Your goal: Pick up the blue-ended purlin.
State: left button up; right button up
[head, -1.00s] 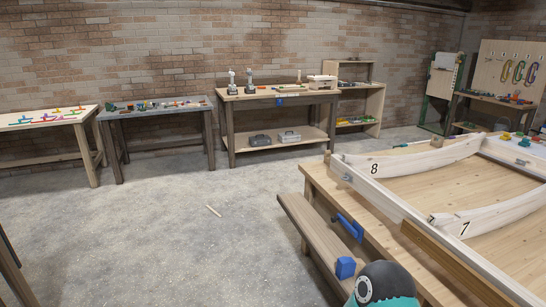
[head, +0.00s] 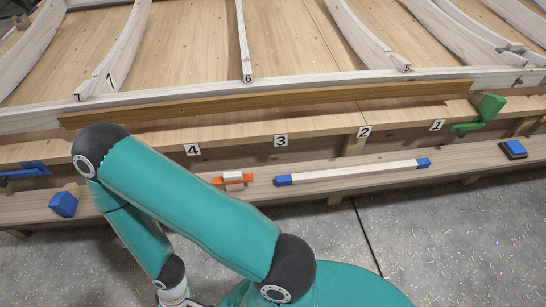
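The blue-ended purlin (head: 352,173) is a slim pale wooden bar with a blue block at each end. In the head view it lies flat along the low front ledge (head: 455,166), right of the middle, and nothing holds it. One of my teal arms crosses the lower left of the view, bent at the elbow, with its wrist running off the bottom edge.
An orange clamp-like piece (head: 233,181) lies just left of the purlin, and a blue block (head: 63,204) is farther left. A blue-topped block (head: 514,149) and a green clamp (head: 481,115) are right. A brown board (head: 270,104) lies behind on the bench.

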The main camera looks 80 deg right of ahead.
aim_at(391, 167)
jog(key=z, duration=0.25)
jog(key=i, duration=0.25)
jog(key=z, duration=2.4)
jog(key=i, duration=0.2)
jog(key=z, duration=1.5)
jog(key=k, duration=0.3)
jog(key=z, duration=0.6)
jog(key=i, duration=1.4)
jog(key=u, duration=0.5)
